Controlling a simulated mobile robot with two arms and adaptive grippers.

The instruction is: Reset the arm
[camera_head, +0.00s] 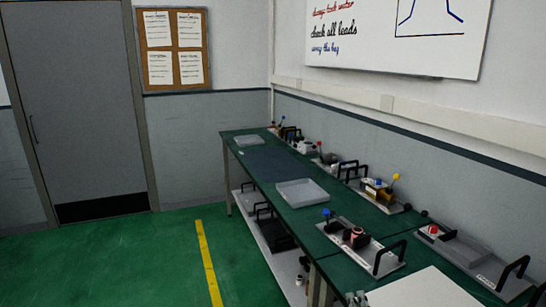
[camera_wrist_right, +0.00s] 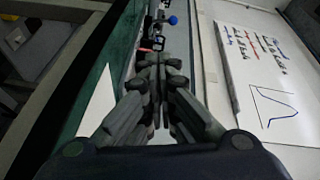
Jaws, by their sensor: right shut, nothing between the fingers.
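My right gripper (camera_head: 354,298) shows only as small grey fingertips at the bottom edge of the head view, in front of the near end of the green bench (camera_head: 243,172). In the right wrist view my right gripper (camera_wrist_right: 161,62) has its fingers together with nothing between them. Beyond the fingertips, the wrist view shows a tray module with a blue knob (camera_wrist_right: 172,20), apart from the fingers. My left gripper is in neither view.
A module with black handles (camera_head: 362,246) and one with a red button (camera_head: 475,262) stand near. A white sheet (camera_head: 425,290) lies at the bench's near end. An empty grey tray (camera_head: 302,194) stands farther back. Green floor is clear at left.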

